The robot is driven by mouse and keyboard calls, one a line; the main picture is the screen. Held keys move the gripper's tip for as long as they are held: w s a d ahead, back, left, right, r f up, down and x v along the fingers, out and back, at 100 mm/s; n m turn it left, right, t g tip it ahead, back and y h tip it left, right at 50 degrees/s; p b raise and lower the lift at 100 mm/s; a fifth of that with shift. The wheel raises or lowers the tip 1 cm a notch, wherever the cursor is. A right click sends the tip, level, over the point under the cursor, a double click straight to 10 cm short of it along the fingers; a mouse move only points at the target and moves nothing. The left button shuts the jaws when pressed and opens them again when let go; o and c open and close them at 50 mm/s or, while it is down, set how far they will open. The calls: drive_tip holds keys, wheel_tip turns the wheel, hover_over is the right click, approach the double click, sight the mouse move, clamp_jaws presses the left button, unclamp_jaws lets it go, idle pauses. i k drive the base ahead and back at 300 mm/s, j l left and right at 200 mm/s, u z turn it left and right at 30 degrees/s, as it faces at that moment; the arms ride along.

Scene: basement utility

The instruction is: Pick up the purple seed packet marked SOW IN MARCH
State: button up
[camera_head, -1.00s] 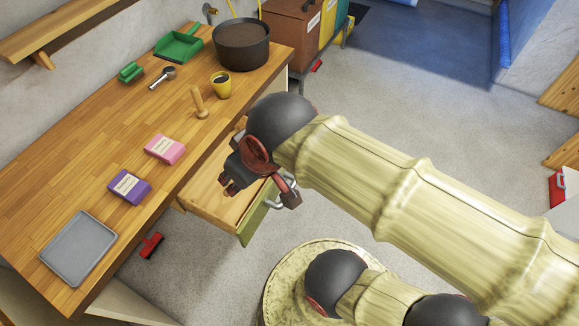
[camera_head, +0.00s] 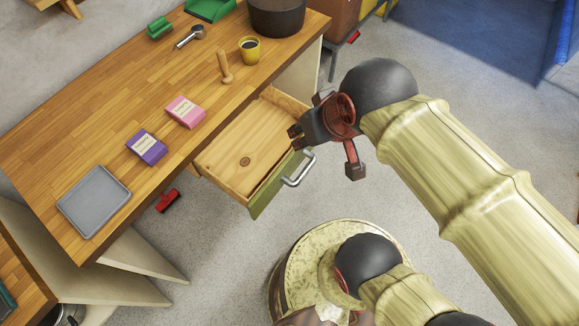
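The purple seed packet (camera_head: 147,147) lies flat on the wooden workbench, near its front edge. It has a pale label whose print is too small to read. A pink packet (camera_head: 185,112) with a similar label lies just behind it and to the right. My gripper (camera_head: 297,136) is in the air to the right of both packets, over the right side of the open drawer and clear of the bench top. Its fingertips point left and nothing shows between them. The view is too small and oblique to tell how far apart the fingers are.
A grey tray (camera_head: 94,201) lies left of the purple packet. An open drawer (camera_head: 247,152) juts out below the bench front. A wooden dibber (camera_head: 225,68), yellow cup (camera_head: 249,50) and dark pot (camera_head: 277,16) stand farther back. A red-headed object (camera_head: 167,201) is on the floor.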

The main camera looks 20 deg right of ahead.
sight(142, 144)
drive_tip(key=k+j+z, duration=0.2)
drive_tip(key=j, duration=0.15)
drive_tip(key=k+j+z, duration=0.45)
drive_tip(key=j, duration=0.25)
drive_tip(key=i, duration=0.1)
